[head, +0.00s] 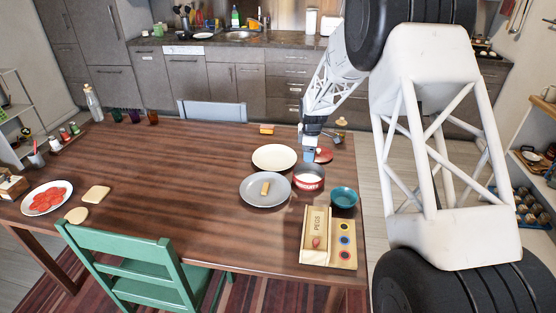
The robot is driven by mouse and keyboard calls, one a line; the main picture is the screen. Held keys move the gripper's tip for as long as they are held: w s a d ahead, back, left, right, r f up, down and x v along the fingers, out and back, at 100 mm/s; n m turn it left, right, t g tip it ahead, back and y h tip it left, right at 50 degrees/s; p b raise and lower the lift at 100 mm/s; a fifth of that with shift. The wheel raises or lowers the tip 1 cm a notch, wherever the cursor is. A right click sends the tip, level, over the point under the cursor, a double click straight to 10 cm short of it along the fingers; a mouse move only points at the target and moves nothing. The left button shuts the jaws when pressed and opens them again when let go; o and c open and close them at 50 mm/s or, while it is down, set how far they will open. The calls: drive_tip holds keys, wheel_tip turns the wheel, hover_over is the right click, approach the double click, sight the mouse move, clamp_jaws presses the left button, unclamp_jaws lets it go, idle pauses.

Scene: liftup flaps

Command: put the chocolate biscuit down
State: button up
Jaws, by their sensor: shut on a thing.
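My gripper (310,153) points down at the right part of the wooden table, just above and behind a round tin (309,182) with a red lettered band. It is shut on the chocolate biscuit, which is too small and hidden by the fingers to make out. A grey plate (252,197) stands to the left of the tin, with a tan finger-shaped biscuit (265,188) lying on it. A white plate (274,157) is empty, behind the grey one.
A red disc (325,156) lies close behind the tin. A teal bowl (344,198) and a pegs box (317,240) stand in front of it, to the right. A plate of red slices (47,198) is far left. The table's middle (180,180) is clear.

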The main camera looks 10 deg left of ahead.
drive_tip(key=w+a, duration=0.9)
drive_tip(key=a, duration=0.4)
drive_tip(key=shift+w+a+r+m, duration=0.15)
drive_tip(key=shift+a+r+m, duration=0.1)
drive_tip(key=shift+m, duration=0.05)
hover_over(279, 160)
drive_tip(key=shift+w+f, duration=0.15)
drive_tip(key=shift+f, duration=3)
drive_tip(key=shift+f, duration=1.9)
